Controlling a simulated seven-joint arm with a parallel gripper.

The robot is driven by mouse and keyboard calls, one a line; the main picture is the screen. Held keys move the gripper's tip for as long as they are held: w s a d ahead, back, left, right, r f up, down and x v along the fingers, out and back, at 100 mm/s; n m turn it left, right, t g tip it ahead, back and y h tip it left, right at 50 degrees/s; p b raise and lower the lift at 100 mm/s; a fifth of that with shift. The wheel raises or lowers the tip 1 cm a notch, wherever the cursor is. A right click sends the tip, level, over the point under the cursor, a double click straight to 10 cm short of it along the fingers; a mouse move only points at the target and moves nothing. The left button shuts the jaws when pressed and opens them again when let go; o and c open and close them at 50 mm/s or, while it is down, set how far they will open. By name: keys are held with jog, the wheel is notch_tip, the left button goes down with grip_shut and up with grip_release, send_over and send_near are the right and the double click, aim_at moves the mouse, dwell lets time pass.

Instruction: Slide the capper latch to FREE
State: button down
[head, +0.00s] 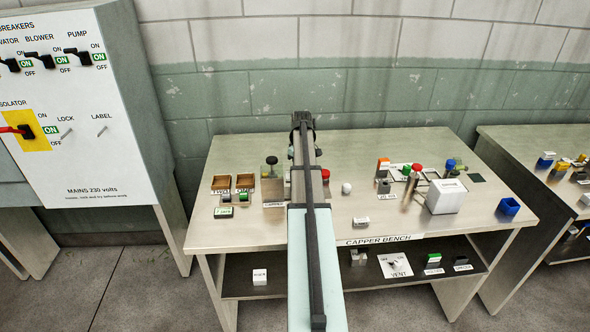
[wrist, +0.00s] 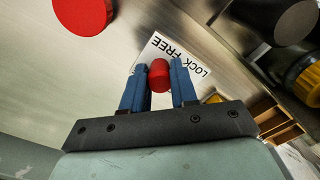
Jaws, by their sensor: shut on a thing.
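In the wrist view my gripper (wrist: 159,80) has its two blue fingers on either side of a small red knob (wrist: 159,72), which I take to be the latch's handle, and is shut on it. The knob stands over a white label (wrist: 190,61) with the words LOCK and FREE. The fingers and knob cover part of this label, so I cannot tell exactly where the latch sits along it. In the head view my own arm hides the gripper and the latch.
A large red round knob (wrist: 82,12) is close by in the wrist view. A dark cylinder (wrist: 278,22) and a yellow-and-black part (wrist: 304,78) stand at the right. In the head view, wooden trays (head: 221,183) lie left of my arm and a white block (head: 446,198) right.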

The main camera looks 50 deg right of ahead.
jog(key=c, duration=0.9)
grip_release()
jog(key=shift+s+d, duration=0.15)
jog(key=shift+s, duration=0.05)
notch_tip(320, 180, up, 14)
jog(key=shift+f, duration=0.1)
